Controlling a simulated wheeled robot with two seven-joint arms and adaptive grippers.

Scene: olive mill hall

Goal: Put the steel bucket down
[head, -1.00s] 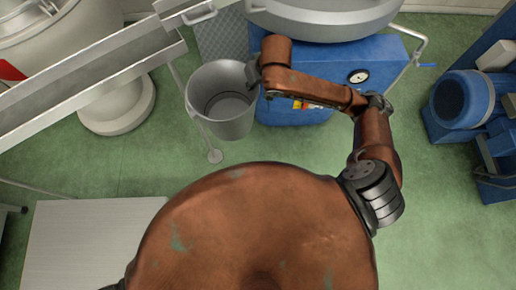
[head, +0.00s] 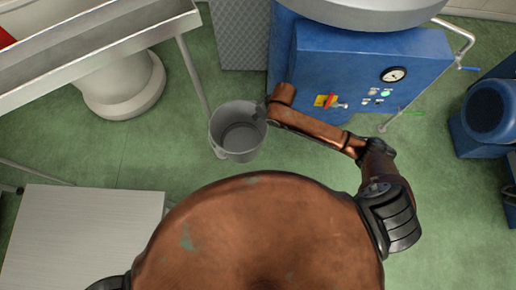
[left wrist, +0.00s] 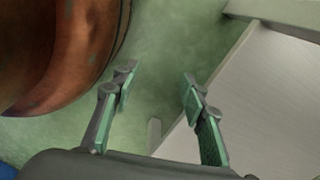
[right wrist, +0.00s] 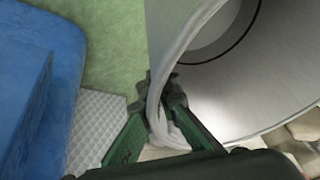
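The steel bucket (head: 238,134) is grey, round and open at the top, left of the blue machine in the head view. It looks empty. My right gripper (head: 262,109) is at the right side of its rim. In the right wrist view the fingers of the right gripper (right wrist: 165,105) are closed on the wall of the bucket (right wrist: 235,80) at its rim. Whether the bucket's bottom touches the floor cannot be told. My left gripper (left wrist: 155,85) is open and empty in the left wrist view, above green floor and beside a pale panel.
A blue machine (head: 345,60) with a gauge and switches stands right of the bucket. A steel trough (head: 100,45) on a thin leg is at upper left. A pale low table or panel (head: 85,225) lies at lower left. Green floor (head: 190,155) around the bucket is clear.

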